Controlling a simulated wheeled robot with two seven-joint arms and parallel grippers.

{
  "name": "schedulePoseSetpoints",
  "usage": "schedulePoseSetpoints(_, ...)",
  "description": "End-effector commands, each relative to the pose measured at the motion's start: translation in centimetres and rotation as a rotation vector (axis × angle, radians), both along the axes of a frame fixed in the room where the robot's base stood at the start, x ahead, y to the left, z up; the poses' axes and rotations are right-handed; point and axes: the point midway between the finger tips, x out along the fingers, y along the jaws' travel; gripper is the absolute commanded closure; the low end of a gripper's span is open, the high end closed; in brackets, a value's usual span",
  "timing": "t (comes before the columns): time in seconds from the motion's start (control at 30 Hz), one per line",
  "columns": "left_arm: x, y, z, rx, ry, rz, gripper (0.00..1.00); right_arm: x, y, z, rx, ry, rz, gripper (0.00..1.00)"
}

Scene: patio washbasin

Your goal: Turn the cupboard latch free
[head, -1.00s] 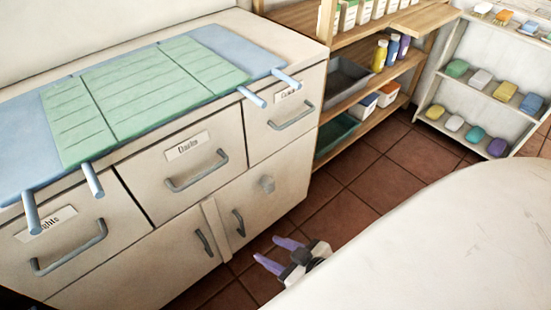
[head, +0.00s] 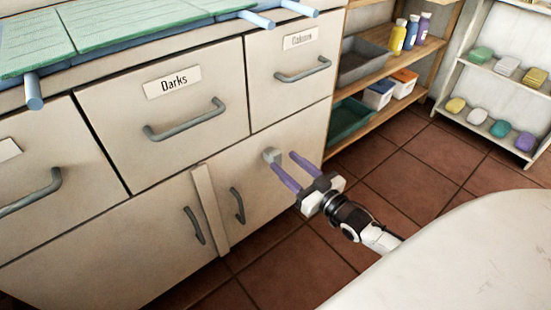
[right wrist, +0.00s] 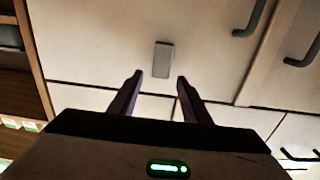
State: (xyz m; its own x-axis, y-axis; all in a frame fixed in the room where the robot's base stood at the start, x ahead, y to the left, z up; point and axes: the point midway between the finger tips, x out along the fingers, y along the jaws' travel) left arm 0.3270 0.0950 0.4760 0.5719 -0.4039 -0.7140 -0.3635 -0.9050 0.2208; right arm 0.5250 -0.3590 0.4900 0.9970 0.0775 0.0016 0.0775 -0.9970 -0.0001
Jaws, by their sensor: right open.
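The latch (head: 271,155) is a small grey block on the front of the right cupboard door (head: 275,196), below the drawer at the right. In the right wrist view the latch (right wrist: 163,60) is a narrow grey bar, its long side running up and down the picture. My right gripper (head: 283,161) is open and empty, its two purple fingers pointing at the door close to the latch. In the right wrist view the fingertips (right wrist: 160,76) lie either side of the latch's line, just short of it in the picture. Contact cannot be told. My left gripper is out of view.
Two upright door handles (head: 238,205) flank a pale vertical strip (head: 211,210) left of the latch. Drawers with bar handles, one labelled Darks (head: 172,83), sit above. A wooden shelf (head: 410,62) stands at the right. A pale rounded surface (head: 470,260) fills the lower right.

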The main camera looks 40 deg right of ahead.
Motion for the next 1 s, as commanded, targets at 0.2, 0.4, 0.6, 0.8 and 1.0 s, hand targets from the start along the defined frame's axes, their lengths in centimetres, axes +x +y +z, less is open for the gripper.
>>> schedulePoseSetpoints(0.2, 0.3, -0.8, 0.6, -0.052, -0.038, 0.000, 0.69, 3.9, 0.3, -0.2, 0.000, -0.002, 0.000, 0.56)
schedulePoseSetpoints(0.4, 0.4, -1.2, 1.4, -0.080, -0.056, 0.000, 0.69, 5.5, 0.5, -0.2, 0.000, 0.001, 0.001, 0.56)
schedulePoseSetpoints(0.6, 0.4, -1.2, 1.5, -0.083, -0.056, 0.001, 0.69, 5.7, 0.5, -0.1, 0.000, 0.002, 0.001, 0.56)
schedulePoseSetpoints(0.8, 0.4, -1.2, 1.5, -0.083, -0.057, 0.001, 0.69, 5.7, 0.5, -0.1, 0.000, 0.002, 0.001, 0.73)
schedulePoseSetpoints(1.0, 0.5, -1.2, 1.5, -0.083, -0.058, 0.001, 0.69, 5.6, 0.5, -0.1, 0.000, 0.002, 0.001, 0.97)
